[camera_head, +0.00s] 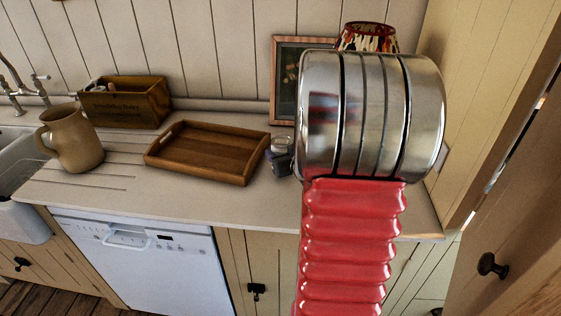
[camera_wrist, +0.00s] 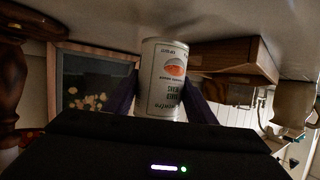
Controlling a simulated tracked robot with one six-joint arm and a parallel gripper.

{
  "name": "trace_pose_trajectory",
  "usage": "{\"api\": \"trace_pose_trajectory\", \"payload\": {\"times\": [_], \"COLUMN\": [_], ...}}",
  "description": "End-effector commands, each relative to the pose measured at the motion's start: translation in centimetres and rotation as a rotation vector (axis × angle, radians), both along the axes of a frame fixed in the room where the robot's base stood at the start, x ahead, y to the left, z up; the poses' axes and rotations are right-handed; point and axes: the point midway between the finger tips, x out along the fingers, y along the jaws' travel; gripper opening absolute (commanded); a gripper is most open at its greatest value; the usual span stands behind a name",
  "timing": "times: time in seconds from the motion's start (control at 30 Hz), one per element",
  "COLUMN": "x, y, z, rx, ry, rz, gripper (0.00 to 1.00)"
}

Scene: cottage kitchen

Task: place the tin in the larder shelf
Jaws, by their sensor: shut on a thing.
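The tin (camera_wrist: 162,75) is a small cylinder with a white label, a red-orange picture and dark print. In the wrist view it stands between the two dark fingers of my gripper (camera_wrist: 163,95), which are shut on it. In the head view the tin (camera_head: 283,142) shows as a small pale cylinder over the counter, right of the tray, with my gripper (camera_head: 279,160) around it. I cannot tell whether its base touches the counter. My own arm covers much of the head view's right half. I cannot make out the larder shelf in either view.
A wooden tray (camera_head: 207,152), a brown jug (camera_head: 72,140) and a wooden box (camera_head: 125,102) stand on the counter to the left. A framed picture (camera_head: 288,80) and a patterned lampshade (camera_head: 367,37) are behind. A wooden door with a knob (camera_head: 492,265) is at right.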

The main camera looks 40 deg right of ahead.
Motion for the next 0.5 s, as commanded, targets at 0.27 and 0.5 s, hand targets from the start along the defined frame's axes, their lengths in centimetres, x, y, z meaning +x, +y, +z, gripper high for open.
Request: {"api": "trace_pose_trajectory", "payload": {"times": [0.27,0.5], "x": [0.0,0.0], "y": [0.0,-0.1], "z": [-2.9,-3.0], "rx": [0.003,-0.001], "ry": [0.0,-0.002], "rz": [-0.002,-0.002], "gripper": [0.13,0.13]}}
